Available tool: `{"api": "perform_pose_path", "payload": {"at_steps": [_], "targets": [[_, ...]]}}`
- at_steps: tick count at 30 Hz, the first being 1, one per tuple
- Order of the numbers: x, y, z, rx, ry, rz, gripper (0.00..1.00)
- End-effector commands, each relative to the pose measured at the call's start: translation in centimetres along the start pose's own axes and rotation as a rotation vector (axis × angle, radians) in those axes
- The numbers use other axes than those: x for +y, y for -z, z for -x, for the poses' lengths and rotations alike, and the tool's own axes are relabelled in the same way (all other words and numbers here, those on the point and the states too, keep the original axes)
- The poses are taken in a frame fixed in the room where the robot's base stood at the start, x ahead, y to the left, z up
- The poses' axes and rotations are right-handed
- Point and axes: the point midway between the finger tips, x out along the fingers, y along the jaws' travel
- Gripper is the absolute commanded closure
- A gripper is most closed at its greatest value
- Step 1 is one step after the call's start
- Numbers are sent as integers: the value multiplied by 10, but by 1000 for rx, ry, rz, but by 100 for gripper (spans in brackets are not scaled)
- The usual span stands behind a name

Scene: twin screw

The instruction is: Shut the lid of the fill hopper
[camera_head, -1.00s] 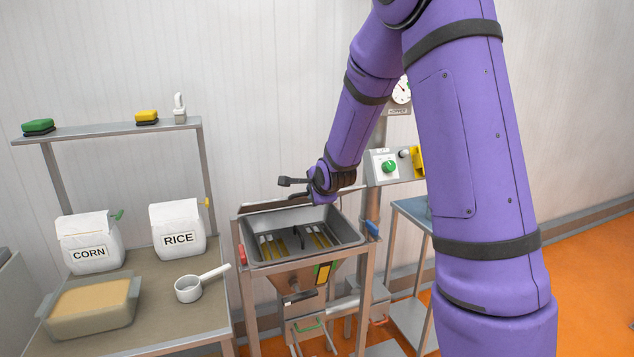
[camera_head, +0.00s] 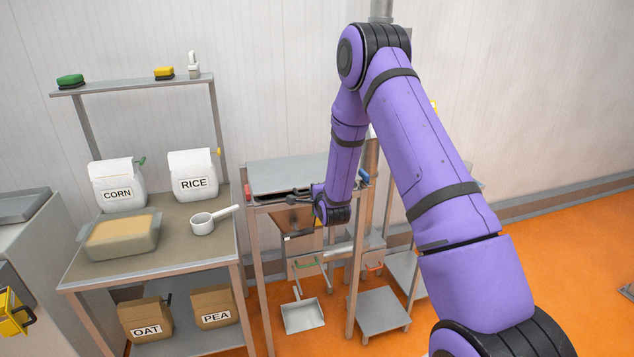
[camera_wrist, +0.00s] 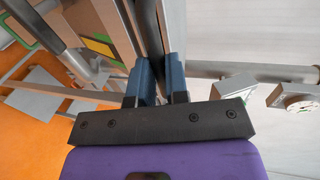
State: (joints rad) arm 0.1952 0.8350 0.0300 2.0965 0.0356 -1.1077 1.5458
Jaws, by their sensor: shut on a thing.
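The fill hopper stands in its metal frame in the middle of the head view. Its flat grey lid (camera_head: 287,172) lies about level over the opening and hides the inside. My gripper (camera_head: 290,197) is at the lid's front edge, reaching in from the right. In the wrist view my gripper (camera_wrist: 162,78) has its two blue-grey fingers closed about a narrow dark edge strip (camera_wrist: 150,35) of the lid. I cannot tell whether the lid rests fully on the rim.
A table (camera_head: 172,246) on the left bears corn and rice bags, a tub and a scoop (camera_head: 203,223). A shelf (camera_head: 135,84) rises behind it. A small low stand (camera_head: 382,308) is on the orange floor to the right of the hopper.

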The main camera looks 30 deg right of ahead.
Motion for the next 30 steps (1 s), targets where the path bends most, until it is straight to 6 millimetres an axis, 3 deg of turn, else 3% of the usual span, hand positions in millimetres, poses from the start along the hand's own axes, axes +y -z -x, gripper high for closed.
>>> {"api": "perform_pose_path", "payload": {"at_steps": [6,15,29,30], "targets": [[28,-1,-6,-1,19,-3,100],[54,0,-8,0,5,-4,100],[60,0,-7,0,-2,-3,100],[60,0,-7,0,-2,-3,62]]}}
